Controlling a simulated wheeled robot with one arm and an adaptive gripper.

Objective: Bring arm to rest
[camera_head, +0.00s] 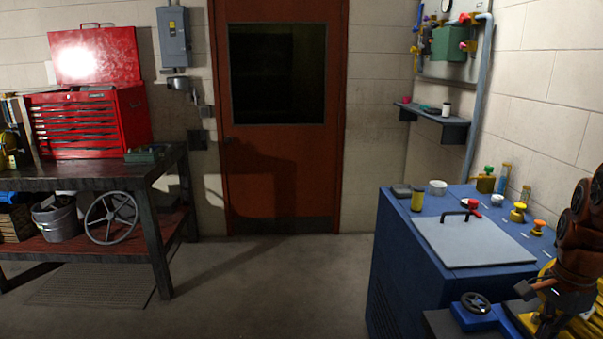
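What appears to be my arm, with brown-orange rounded links, shows at the right edge and is cut off by the frame. Its dark lower end, which looks like my gripper (548,318), points down at the bottom right, in front of yellow parts near the blue cabinet. The fingers are small and dark against the clutter, so I cannot tell whether they are open or shut, or whether they hold anything.
The blue cabinet (400,255) has a grey lid (470,240) and several small containers on top. A workbench (85,175) with a red toolbox (85,120) stands left. Floor before the red door (280,170) is clear.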

